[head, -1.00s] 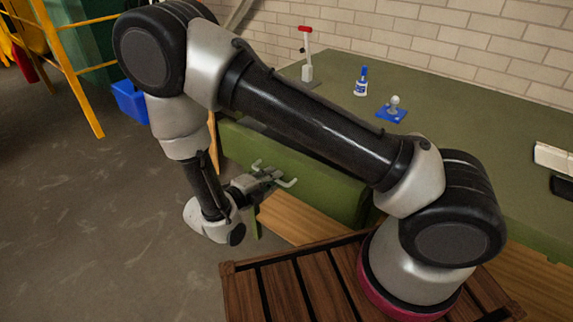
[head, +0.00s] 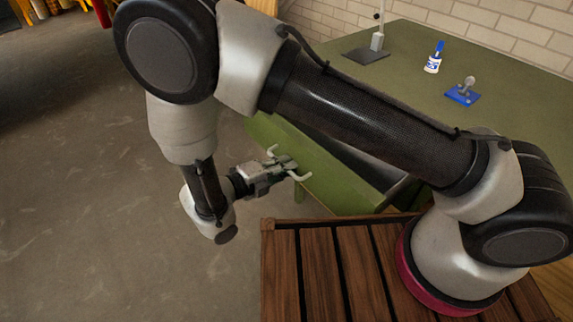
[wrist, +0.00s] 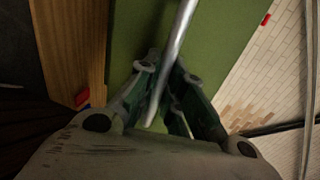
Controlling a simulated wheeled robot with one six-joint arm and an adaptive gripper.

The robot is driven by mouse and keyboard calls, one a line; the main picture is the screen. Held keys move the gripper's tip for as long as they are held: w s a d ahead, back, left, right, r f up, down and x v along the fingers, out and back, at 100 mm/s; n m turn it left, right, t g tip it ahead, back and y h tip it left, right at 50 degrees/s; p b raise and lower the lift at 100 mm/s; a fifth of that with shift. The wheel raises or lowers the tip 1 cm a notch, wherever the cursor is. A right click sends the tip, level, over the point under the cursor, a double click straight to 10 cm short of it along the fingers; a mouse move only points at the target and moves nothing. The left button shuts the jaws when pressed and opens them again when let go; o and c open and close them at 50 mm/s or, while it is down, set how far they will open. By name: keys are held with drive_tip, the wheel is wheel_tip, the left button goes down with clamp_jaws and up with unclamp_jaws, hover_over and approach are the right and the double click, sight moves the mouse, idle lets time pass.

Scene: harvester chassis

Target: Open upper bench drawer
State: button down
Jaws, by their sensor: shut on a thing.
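The upper bench drawer has a green front (head: 335,172) and stands out from the bench, with a dark gap behind the front, partly hidden by my arm. Its pale bar handle (head: 302,177) sticks out on both sides of my gripper (head: 284,164). In the wrist view, the silver handle (wrist: 177,45) runs between the two fingers of my gripper (wrist: 168,88), with the green drawer front (wrist: 135,25) beyond. My gripper is shut on the handle.
The green bench top (head: 410,50) holds a blue-capped bottle (head: 433,62), a small blue-based fixture (head: 463,92) and a stand on a dark plate (head: 366,55). A slatted wooden platform (head: 340,265) is under my arm's base. The grey floor (head: 90,220) at left is clear.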

drive_tip(key=c, duration=1.5)
unclamp_jaws()
drive_tip(key=v, duration=1.2)
